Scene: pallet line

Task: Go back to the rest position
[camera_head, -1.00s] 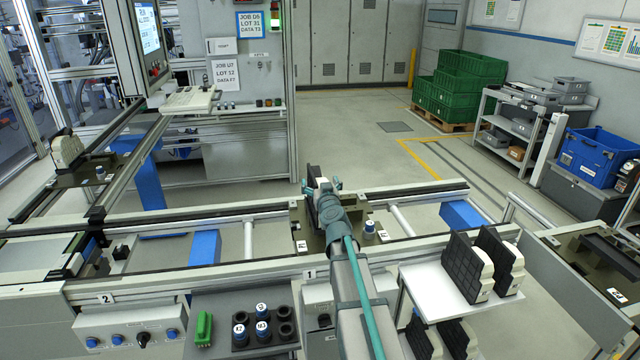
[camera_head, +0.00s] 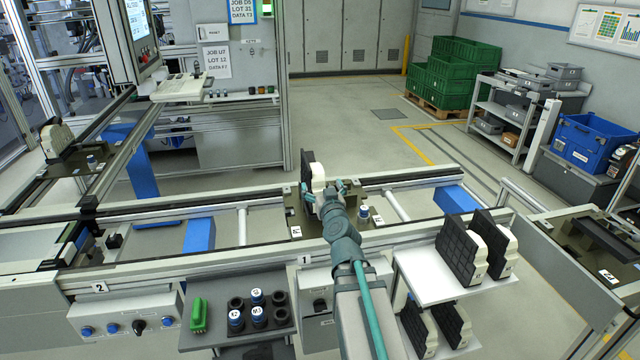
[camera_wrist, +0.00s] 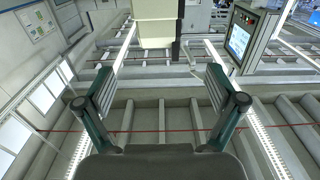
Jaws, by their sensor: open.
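My gripper (camera_head: 336,192) is on the near side of a part with a white body and a black plate (camera_head: 309,172). The part stands upright on the dark pallet (camera_head: 294,222) at the station marked 1. In the wrist view the two fingers (camera_wrist: 160,92) are spread wide with nothing between them. The part's pale and dark body (camera_wrist: 156,22) shows ahead of them at the top. In the head view the gripper and forearm hide some of the part and pallet. A blue-and-white cylinder (camera_head: 363,213) stands on the pallet's right side.
A shelf (camera_head: 440,272) with several black-and-white parts stands at right front. A dark tray (camera_head: 281,338) holds blue-capped cylinders and a green piece (camera_head: 200,316). Another pallet (camera_head: 62,166) with a part is at far left. Rails run across the line; open floor lies behind.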

